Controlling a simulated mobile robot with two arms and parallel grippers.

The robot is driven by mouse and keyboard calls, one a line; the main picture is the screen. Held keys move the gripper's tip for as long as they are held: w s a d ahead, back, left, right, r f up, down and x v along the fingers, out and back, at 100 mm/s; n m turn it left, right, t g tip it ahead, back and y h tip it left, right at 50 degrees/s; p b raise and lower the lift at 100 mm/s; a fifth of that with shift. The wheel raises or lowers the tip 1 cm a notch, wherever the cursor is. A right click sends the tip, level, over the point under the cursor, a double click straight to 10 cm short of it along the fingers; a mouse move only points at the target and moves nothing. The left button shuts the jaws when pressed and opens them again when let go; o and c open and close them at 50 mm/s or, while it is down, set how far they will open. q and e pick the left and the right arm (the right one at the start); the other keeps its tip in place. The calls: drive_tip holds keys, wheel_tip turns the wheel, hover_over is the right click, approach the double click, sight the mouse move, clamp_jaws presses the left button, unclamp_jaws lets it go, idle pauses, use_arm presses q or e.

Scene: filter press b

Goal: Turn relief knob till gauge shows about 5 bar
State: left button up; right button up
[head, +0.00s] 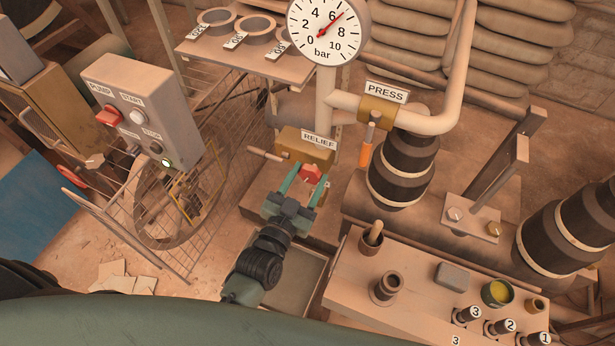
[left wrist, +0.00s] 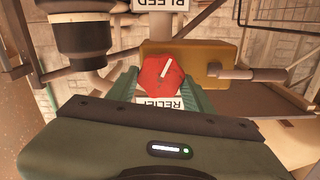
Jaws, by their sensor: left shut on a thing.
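The round white gauge (head: 328,30) stands at the top of the head view. Its red needle points up and right, a little past the 6 on the bar scale. The red relief knob (head: 311,173) sits on the brass block (head: 300,148) under the RELIEF label (head: 319,141). My left gripper (head: 304,180) is shut on the knob, with one green finger on each side. In the left wrist view the faceted red knob (left wrist: 160,78) shows between the fingers, with a pale mark on its face. My right gripper is not in view.
A grey pump box (head: 140,110) with buttons and a lit lamp stands left, above a wire guard around a wheel. An orange-handled tool (head: 367,145) is right of the block. A bench (head: 350,285) with cups and numbered pieces lies lower right.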

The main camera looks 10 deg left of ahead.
use_arm(q)
drive_tip(key=shift+n+p, duration=0.6)
drive_tip(key=shift+n, duration=0.4)
drive_tip(key=n+p, duration=0.1)
drive_tip(key=n, duration=0.1)
drive_tip(key=shift+a+n, duration=0.15)
drive_tip(key=shift+n, duration=0.15)
drive_tip(key=n, duration=0.3)
drive_tip(key=shift+n+p, duration=0.3)
drive_tip(key=shift+p, duration=0.1)
drive_tip(key=shift+a+f+n, duration=0.15)
drive_tip(key=shift+n, duration=1.35)
drive_tip(key=o, duration=1.4)
drive_tip(key=shift+c, duration=0.2)
